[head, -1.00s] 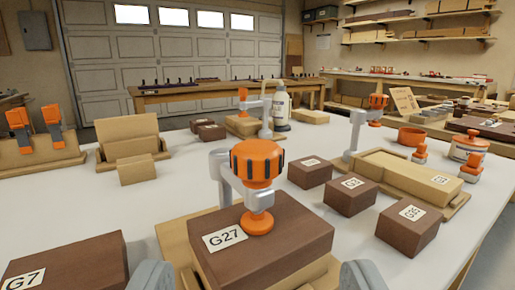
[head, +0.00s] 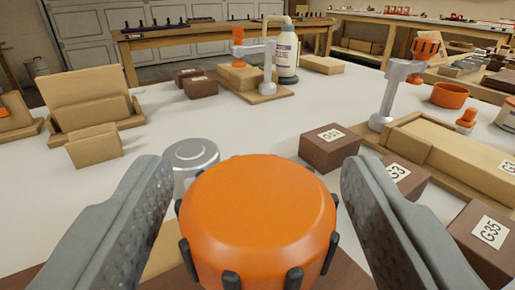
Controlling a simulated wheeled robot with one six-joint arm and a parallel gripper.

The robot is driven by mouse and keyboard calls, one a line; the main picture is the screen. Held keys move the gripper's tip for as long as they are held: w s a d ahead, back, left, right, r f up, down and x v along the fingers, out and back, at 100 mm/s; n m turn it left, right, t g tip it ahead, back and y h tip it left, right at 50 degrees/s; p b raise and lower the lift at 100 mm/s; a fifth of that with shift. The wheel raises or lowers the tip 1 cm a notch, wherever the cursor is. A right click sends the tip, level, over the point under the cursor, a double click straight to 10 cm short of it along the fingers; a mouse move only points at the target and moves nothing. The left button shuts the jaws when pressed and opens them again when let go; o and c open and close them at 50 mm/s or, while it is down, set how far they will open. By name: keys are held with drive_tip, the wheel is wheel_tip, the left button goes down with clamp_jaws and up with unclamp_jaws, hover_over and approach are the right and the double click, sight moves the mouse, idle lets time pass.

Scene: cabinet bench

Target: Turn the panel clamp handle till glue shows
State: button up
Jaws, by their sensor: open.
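The orange clamp handle (head: 258,220), a round knob with dark grips around its rim, fills the lower middle of the view. My gripper (head: 258,190) is open, with one grey finger on each side of the handle. A gap shows between each finger and the handle. The grey top of the clamp's post (head: 191,155) shows behind the handle at left. The dark panel (head: 345,276) under the clamp is mostly hidden by the handle and fingers. I see no glue at its edges from here.
Dark labelled blocks G3 (head: 402,176) and G35 (head: 484,243) lie at right. Two more clamps stand farther back, one at centre (head: 268,68) and one at right (head: 395,90). A glue bottle (head: 286,55) stands behind. The white bench (head: 240,125) is clear in the middle.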

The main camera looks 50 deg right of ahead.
drive_tip(key=shift+w+d, duration=0.15)
drive_tip(key=c, duration=1)
drive_tip(key=shift+o, duration=0.2)
drive_tip(key=shift+g+h, duration=0.3)
drive_tip(key=shift+g, duration=0.1)
drive_tip(key=m+g+h, duration=0.2)
drive_tip(key=m+g, duration=0.1)
drive_tip(key=shift+m+g+h, duration=0.7)
drive_tip(key=shift+m+g, duration=0.8)
drive_tip(key=shift+g, duration=1.1)
